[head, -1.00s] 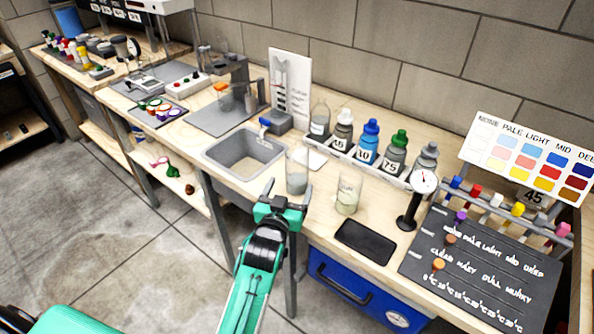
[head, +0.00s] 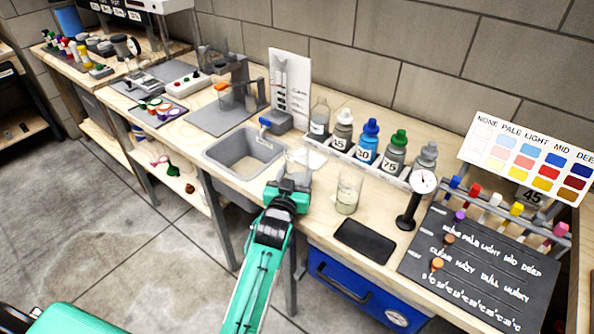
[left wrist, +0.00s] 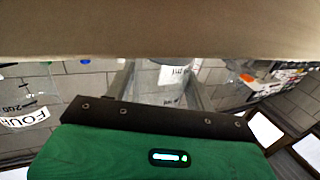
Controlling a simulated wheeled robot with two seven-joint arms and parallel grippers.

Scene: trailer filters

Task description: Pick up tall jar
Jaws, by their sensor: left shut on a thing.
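The tall jar (head: 301,158) is clear, stands in front of the bottle rack and is largely hidden behind my left gripper (head: 289,184) in the head view. My left gripper is shut on it at the front edge of the bench. In the left wrist view the jar (left wrist: 160,85) shows between the two fingers, with a pale label on it. I cannot tell whether its base touches the bench. My right gripper is not in view.
A second clear jar (head: 348,192) stands just right of my gripper. A sink (head: 235,168) lies to the left, a bottle rack (head: 388,172) behind. A black pad (head: 365,241) and a dial gauge (head: 415,203) are to the right.

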